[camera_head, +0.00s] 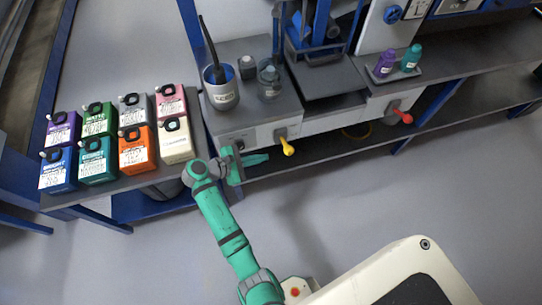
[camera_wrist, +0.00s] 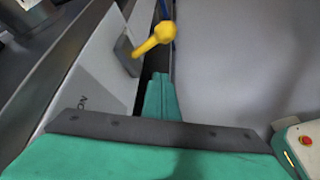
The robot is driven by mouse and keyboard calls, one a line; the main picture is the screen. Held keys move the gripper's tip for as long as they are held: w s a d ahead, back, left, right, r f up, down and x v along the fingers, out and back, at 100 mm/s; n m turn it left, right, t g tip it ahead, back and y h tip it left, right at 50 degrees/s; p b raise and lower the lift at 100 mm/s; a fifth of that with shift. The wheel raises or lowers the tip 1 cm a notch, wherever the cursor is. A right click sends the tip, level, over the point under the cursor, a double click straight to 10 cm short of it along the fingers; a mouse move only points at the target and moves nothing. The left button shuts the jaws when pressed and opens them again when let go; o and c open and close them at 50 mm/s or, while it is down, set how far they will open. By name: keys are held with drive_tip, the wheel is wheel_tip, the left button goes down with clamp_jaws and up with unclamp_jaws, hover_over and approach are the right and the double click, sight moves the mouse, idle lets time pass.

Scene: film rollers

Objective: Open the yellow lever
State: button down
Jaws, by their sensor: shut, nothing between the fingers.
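The yellow lever (camera_head: 287,147) sticks out from the white front panel of the workbench, below the benchtop. In the wrist view the yellow lever (camera_wrist: 156,38) has a round knob and a dark square base on the panel, pointing up and right. My gripper (camera_head: 262,158) is just left of the lever in the head view and apart from it. In the wrist view my gripper's fingers (camera_wrist: 162,92) are together and empty, with their tips below the lever's knob.
A red lever (camera_head: 403,115) is on the same front panel, further right. Several coloured canisters (camera_head: 97,158) stand on the left table. A bucket (camera_head: 221,88) and bottles (camera_head: 385,62) stand on the bench. The floor in front is clear.

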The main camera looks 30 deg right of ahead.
drive_tip(key=v, duration=0.2)
drive_tip(key=shift+w+a+r, duration=0.15)
drive_tip(key=shift+a+r, duration=0.1)
drive_tip(key=shift+a, duration=0.05)
drive_tip(key=shift+f, duration=0.1)
idle(0.3)
